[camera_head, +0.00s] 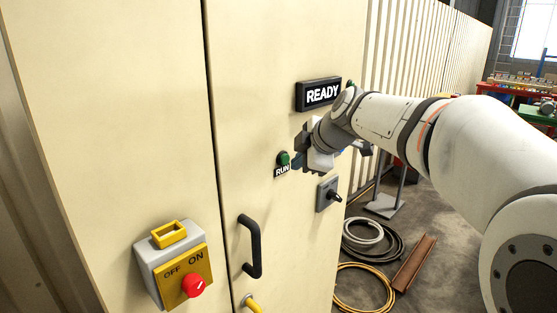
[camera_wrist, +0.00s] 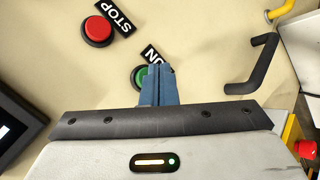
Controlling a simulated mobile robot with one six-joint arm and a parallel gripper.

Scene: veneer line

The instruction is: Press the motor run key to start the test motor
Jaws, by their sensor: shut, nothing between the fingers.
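The motor run key is a green round button (camera_head: 284,158) on the cream cabinet door, with a black RUN label below it. In the wrist view the green button (camera_wrist: 139,76) is partly hidden behind my fingers, and its label is partly covered. My gripper (camera_head: 299,168) is just right of the button in the head view. Its blue fingers (camera_wrist: 159,68) are shut together and hold nothing. I cannot tell whether the tips touch the door or the key. The display (camera_head: 321,94) above reads READY.
A red STOP button (camera_wrist: 98,30) is near the run key. A rotary switch (camera_head: 329,194) sits on the door at lower right. A black handle (camera_head: 250,247) and an OFF/ON switch box (camera_head: 183,266) stick out at lower left. Coiled hoses (camera_head: 365,287) lie on the floor.

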